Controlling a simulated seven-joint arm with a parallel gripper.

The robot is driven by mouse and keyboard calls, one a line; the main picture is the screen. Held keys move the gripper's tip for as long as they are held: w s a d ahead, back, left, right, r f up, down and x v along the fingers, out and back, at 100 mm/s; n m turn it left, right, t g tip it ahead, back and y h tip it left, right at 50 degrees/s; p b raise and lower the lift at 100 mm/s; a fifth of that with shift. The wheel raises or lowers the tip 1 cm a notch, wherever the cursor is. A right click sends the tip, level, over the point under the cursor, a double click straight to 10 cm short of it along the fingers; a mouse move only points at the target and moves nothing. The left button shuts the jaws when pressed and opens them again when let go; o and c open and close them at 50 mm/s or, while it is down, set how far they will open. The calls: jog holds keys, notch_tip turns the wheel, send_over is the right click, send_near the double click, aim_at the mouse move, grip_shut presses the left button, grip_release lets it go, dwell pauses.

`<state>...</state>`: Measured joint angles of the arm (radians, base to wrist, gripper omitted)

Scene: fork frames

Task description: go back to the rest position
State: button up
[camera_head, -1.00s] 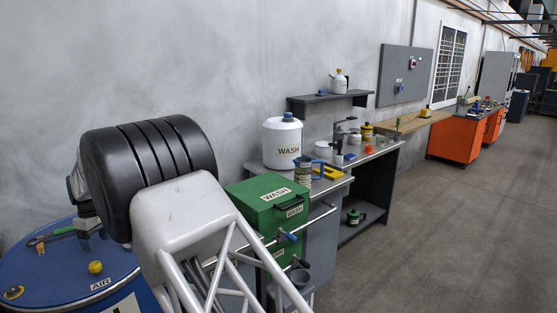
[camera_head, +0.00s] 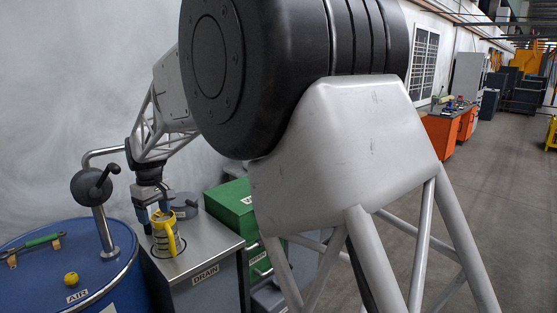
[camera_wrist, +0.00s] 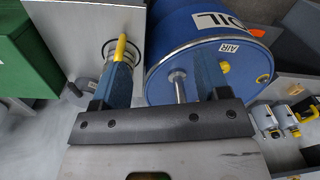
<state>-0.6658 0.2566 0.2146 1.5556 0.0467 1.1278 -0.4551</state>
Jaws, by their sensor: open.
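My gripper (camera_head: 153,213) is open, pointing down at the left of the head view, close to a grey can with a yellow handle (camera_head: 168,238). The can stands on the metal top of the cabinet marked DRAIN (camera_head: 205,275). In the wrist view my two blue fingers (camera_wrist: 165,80) are wide apart, with nothing held between them. There the yellow handle (camera_wrist: 120,48) shows beyond the left finger, which partly covers the can. I cannot tell whether that finger touches it. My large arm links fill the middle of the head view and hide much behind them.
A blue drum (camera_head: 45,265) with a bent pipe and black ball (camera_head: 93,187) stands left of the gripper. A green box (camera_head: 232,208) is to its right. Open floor (camera_head: 510,220) lies at the right.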

jog(key=s+d+r+m, duration=0.2)
jog(key=s+d+r, duration=0.15)
jog(key=d, duration=0.85)
jog(key=s+d+r+m+t, duration=0.15)
jog(key=s+d, duration=0.35)
jog(key=d, duration=0.6)
jog(key=s+d+r+m, duration=0.3)
jog(key=s+d+r, duration=0.1)
jog(key=d, duration=0.8)
jog(key=s+d+f+m, duration=0.3)
jog(key=s+d, duration=0.6)
jog(key=s, duration=0.3)
jog(key=s+d+f+m+t, duration=0.1)
jog(key=s+d+f+m, duration=0.2)
jog(key=s+d, duration=0.7)
jog(key=s+f, duration=0.1)
jog(key=s, duration=0.2)
jog(key=shift+s+d+f, duration=0.15)
jog(key=shift+s, duration=0.05)
